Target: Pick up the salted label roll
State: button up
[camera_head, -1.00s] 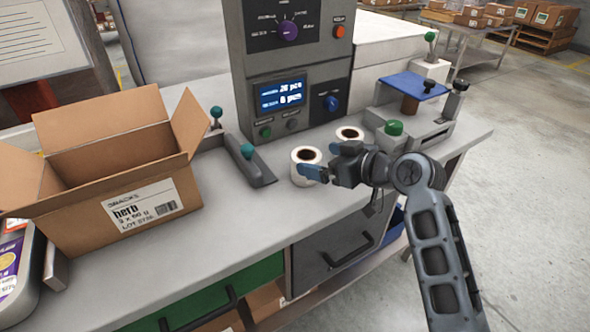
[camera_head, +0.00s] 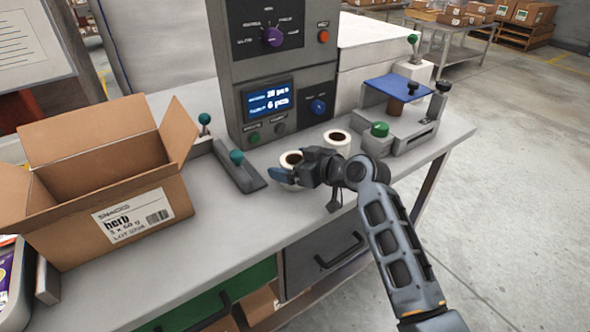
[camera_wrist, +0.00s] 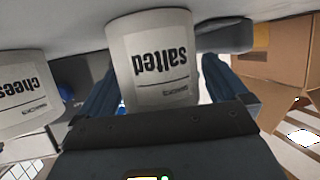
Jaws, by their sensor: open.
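The salted label roll (camera_wrist: 152,58) is white, with "salted" printed on its side. It shows upside down in the wrist view, between the two blue fingers of my gripper. In the head view this roll (camera_head: 292,158) stands on the grey counter, its lower part hidden by my gripper (camera_head: 281,177). My gripper is open around the roll, and a gap shows at the right finger. I cannot tell whether the left finger touches it. A second white roll, reading "chees" (camera_wrist: 24,93), stands beside it; it also shows in the head view (camera_head: 338,141).
An open cardboard box labelled "herb" (camera_head: 143,214) stands at the left of the counter (camera_head: 225,225). A grey lever unit (camera_head: 239,172) is just left of the rolls. The control panel (camera_head: 288,105) rises behind. A device with a blue plate (camera_head: 398,84) is at the right.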

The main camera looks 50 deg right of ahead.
jog(key=shift+c, duration=0.4)
jog(key=c, duration=1)
jog(key=shift+r, duration=0.1)
